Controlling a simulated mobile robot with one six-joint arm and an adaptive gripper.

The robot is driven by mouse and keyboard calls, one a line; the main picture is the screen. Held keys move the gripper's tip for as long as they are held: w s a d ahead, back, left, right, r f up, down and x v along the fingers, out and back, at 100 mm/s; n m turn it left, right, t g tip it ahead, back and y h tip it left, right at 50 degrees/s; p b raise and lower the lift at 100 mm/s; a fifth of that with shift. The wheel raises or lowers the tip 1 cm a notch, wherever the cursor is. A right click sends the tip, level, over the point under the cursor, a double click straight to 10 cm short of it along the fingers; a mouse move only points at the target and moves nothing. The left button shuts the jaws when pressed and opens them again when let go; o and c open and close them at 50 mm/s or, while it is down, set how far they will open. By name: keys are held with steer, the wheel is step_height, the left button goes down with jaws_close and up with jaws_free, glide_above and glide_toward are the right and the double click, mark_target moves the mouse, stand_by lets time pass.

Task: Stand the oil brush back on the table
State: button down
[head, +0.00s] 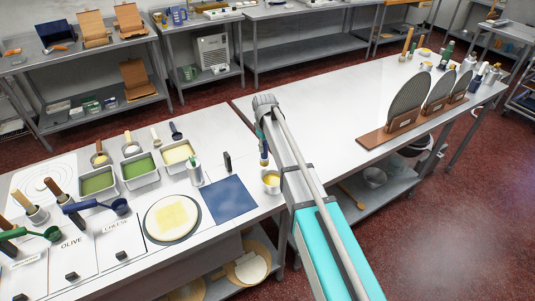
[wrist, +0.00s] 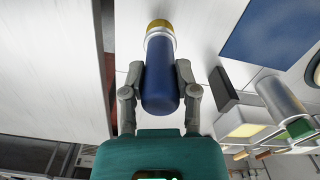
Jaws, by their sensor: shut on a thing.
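The oil brush has a dark blue handle (wrist: 160,88) and a pale band with a yellow end. My gripper (wrist: 157,74) is shut on the handle, one finger on each side. In the head view my gripper (head: 262,136) is over the front table near its right edge. The brush (head: 263,154) hangs below it, roughly upright, yellow end down. That end shows just above the far rim of a metal pot of yellow oil (head: 271,182). I cannot tell whether they touch.
A blue mat (head: 230,201), a small dark block (head: 227,162) and a metal cup (head: 195,173) stand left of the pot. A pale dough round (head: 172,218) lies further left. The long table (head: 330,110) behind has much clear room. A gap separates the two tables.

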steer(key=shift+f+b, duration=0.85)
steer(key=shift+f, duration=0.35)
steer(key=shift+f, duration=0.15)
steer(key=shift+c, duration=1.8)
jaws_free()
steer(key=shift+r, duration=0.25)
step_height(320, 180, up, 12)
steer(key=p, duration=1.2)
steer(key=shift+s, duration=0.15)
